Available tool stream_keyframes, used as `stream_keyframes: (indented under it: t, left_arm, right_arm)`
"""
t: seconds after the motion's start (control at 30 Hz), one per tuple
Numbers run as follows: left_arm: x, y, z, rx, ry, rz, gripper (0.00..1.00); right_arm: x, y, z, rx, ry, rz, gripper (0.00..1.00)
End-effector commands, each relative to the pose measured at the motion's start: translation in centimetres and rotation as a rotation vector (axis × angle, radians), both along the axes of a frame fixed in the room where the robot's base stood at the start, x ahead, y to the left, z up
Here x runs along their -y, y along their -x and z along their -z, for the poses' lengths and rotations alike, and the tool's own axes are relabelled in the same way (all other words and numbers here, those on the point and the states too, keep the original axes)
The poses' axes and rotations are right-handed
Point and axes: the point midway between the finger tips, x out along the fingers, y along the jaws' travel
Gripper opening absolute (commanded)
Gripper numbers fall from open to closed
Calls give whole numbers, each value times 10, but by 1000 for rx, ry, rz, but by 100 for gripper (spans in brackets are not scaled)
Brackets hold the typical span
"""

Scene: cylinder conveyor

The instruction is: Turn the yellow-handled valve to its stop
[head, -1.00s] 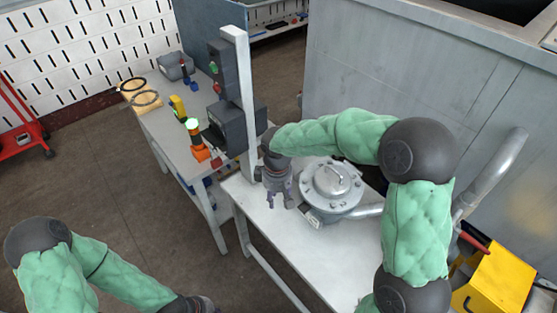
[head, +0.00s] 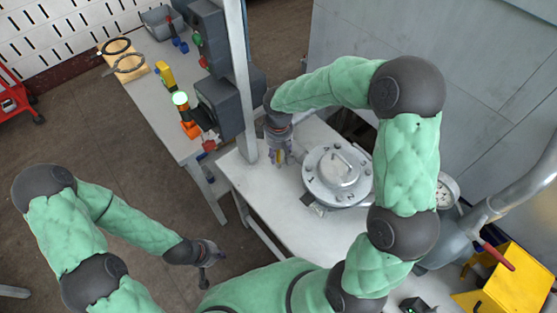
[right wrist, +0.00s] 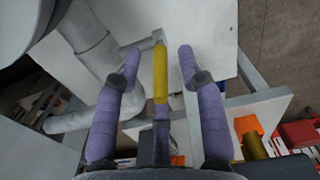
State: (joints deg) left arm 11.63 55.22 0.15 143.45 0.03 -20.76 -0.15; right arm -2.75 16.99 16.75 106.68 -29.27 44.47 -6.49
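The valve's yellow handle (right wrist: 160,75) shows in the right wrist view as a narrow bar between my right fingers. A small bit of yellow also shows at the right gripper in the head view (head: 283,156). My right gripper (right wrist: 158,62) is open, one purple finger on each side of the handle with a visible gap to both. In the head view the right gripper (head: 280,157) points down beside the round grey lidded vessel (head: 337,172). The valve body is mostly hidden there. My left gripper (head: 205,270) hangs away from the bench at lower left; its fingers are too small to judge.
A pale post (head: 238,90) with dark boxes stands close to the left of my right gripper. A side table (head: 165,103) holds orange and yellow items. A grey wall (head: 430,60) rises behind the vessel. A yellow box (head: 505,290) is at lower right.

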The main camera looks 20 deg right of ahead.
Motion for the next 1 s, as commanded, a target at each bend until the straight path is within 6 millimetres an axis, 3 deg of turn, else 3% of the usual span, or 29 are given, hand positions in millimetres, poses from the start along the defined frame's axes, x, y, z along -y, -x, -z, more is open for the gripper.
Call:
stream_keyframes:
  t: [0.1,0.3,0.7,0.83,1.0]
  left_arm:
    - [0,0,6,0,0,0,0]
    - [0,0,10,1,0,0,0]
    - [0,0,11,1,0,0,0]
    - [0,0,11,1,0,0,0]
    - [0,0,11,1,0,0,0]
  right_arm:
    - [0,1,22,-4,0,-1,40]
    - [0,1,42,-2,0,0,40]
    - [0,0,47,0,0,0,40]
    - [0,0,47,0,0,0,3]
    - [0,0,47,0,0,0,0]
